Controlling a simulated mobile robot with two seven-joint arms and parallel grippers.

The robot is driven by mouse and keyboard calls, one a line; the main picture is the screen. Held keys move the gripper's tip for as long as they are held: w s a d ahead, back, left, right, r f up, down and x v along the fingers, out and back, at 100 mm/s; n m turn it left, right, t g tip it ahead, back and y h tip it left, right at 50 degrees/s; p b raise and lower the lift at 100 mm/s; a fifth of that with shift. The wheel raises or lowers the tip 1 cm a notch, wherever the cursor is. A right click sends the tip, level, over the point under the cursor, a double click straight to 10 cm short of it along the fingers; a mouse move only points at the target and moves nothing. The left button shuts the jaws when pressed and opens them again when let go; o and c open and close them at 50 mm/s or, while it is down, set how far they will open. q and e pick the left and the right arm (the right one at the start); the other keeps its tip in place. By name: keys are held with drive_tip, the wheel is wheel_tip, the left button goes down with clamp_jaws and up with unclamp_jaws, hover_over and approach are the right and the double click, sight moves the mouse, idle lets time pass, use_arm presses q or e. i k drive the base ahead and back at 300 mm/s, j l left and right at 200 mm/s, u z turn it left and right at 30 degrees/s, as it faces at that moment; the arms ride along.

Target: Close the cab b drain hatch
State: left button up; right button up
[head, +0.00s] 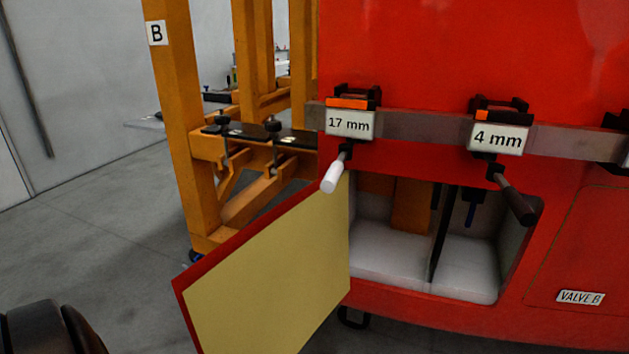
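The drain hatch door (270,275) hangs wide open in the head view, swung out to the left of its opening. Its inner face is pale yellow with a red edge. The opening (430,263) in the red cab shows a white-floored compartment with a dark upright divider and dark fittings inside. Neither of my grippers shows in this view, and nothing is seen touching the door.
Above the opening, a grey rail (420,128) carries clamps labelled 17 mm (349,123) and 4 mm (498,138); their white (333,176) and dark (515,202) handles hang low. An orange frame marked B (180,120) stands behind the door. Grey floor lies left.

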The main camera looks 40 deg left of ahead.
sight(267, 288)
drive_tip(key=j+z, duration=0.1)
drive_tip(key=j, duration=0.45)
drive_tip(key=k+j+z, duration=0.1)
drive_tip(key=j, duration=0.4)
drive_tip(key=k+j+z, duration=0.1)
drive_tip(key=j, duration=0.45)
drive_tip(key=k+j+z, duration=0.1)
drive_tip(key=j, duration=0.4)
drive_tip(key=k+j, duration=0.3)
